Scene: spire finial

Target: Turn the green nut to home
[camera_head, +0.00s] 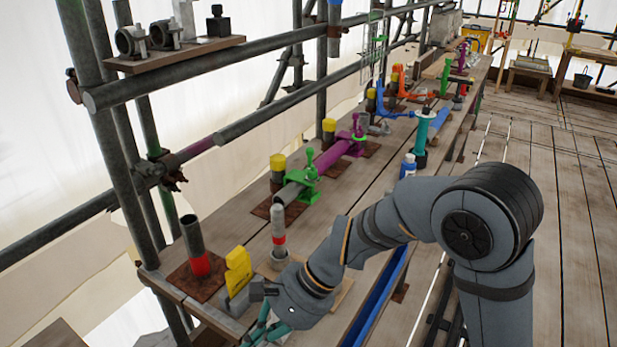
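A green clamp (303,184) sits around a grey tube on the bench. A small green upright knob (310,155) stands at its top, which may be the green nut. Another green piece (358,127) sits on the purple tube further back. No home mark can be made out. My arm reaches in from the right, and my gripper (262,332) is at the bottom left, well in front of and apart from the green clamp. Teal parts show below the wrist, cut by the lower edge. The fingertips are not clear, so I cannot tell what they hold.
A yellow piece (238,271) stands beside my wrist. A grey post with a red band (194,246) and a grey-red cylinder (278,232) stand nearby. Scaffold tubes (215,81) run along the left. The planks at right are clear.

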